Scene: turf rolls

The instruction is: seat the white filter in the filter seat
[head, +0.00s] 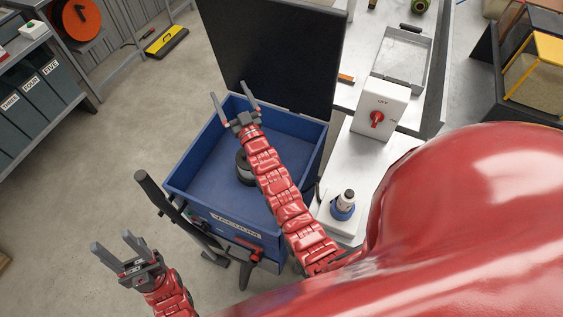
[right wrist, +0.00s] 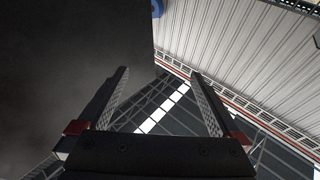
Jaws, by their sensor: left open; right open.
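A blue bin (head: 187,177) with a label on its front stands open in the head view. A dark round part with a paler upper rim (head: 243,166) sits on its floor, partly hidden by my right arm; I cannot tell if it is the filter seat. I cannot make out the white filter for certain. My right gripper (head: 230,90) is open and empty above the bin's far side, in front of the raised black lid (head: 275,50). Its two fingers also show apart in the right wrist view (right wrist: 158,74). My left gripper (head: 111,240) is open and empty, left of the bin.
A black handle (head: 160,195) stands at the bin's left.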

